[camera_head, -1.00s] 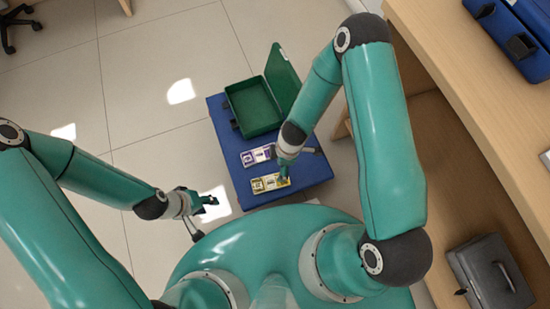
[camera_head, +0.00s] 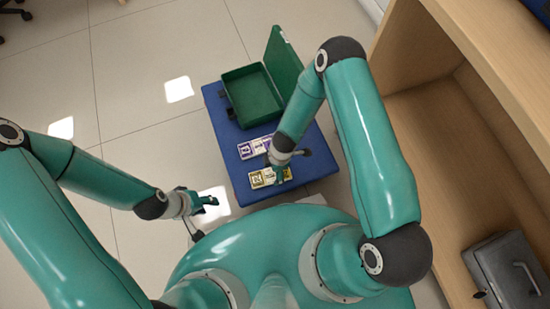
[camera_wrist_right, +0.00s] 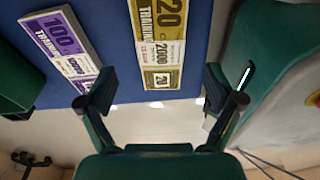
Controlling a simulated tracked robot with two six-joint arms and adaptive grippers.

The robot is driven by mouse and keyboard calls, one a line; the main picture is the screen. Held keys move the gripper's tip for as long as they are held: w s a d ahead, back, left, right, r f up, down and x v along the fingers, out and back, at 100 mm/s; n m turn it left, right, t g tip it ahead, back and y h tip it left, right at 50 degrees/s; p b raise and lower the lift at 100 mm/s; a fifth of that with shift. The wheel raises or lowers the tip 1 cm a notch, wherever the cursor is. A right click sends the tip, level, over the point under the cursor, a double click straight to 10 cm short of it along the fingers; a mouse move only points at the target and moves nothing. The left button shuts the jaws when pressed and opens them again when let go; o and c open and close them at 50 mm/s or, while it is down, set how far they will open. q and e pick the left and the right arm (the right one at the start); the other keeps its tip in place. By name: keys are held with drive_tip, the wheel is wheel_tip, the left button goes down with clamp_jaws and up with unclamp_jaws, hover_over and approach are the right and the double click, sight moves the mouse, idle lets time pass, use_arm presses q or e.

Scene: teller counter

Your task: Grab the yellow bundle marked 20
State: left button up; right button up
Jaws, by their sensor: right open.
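The yellow bundle (camera_head: 260,181) marked 20 lies flat on the blue platform (camera_head: 312,178), near its front edge. In the right wrist view the yellow bundle (camera_wrist_right: 160,42) lies between and ahead of my right fingers, its near end by the fingertips. My right gripper (camera_wrist_right: 159,82) is open and empty. In the head view my right gripper (camera_head: 279,168) covers the right end of the bundle; whether it touches is unclear. My left gripper (camera_head: 205,203) hangs left of the platform, away from the bundles; its finger opening is too small to tell.
A purple bundle (camera_head: 249,149) marked 100 lies just behind the yellow one; it also shows in the right wrist view (camera_wrist_right: 60,42). An open green box (camera_head: 254,94) stands at the platform's back. A wooden counter (camera_head: 440,150) stands right, with a grey case (camera_head: 505,275) low inside.

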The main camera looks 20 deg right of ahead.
drive_tip(key=f+b, duration=0.1)
drive_tip(key=f, duration=0.1)
drive_tip(key=a+f+b, duration=0.1)
drive_tip(key=f+b, duration=0.1)
drive_tip(key=f, duration=0.1)
drive_tip(key=shift+f, duration=0.1)
drive_tip(key=c, duration=1.3)
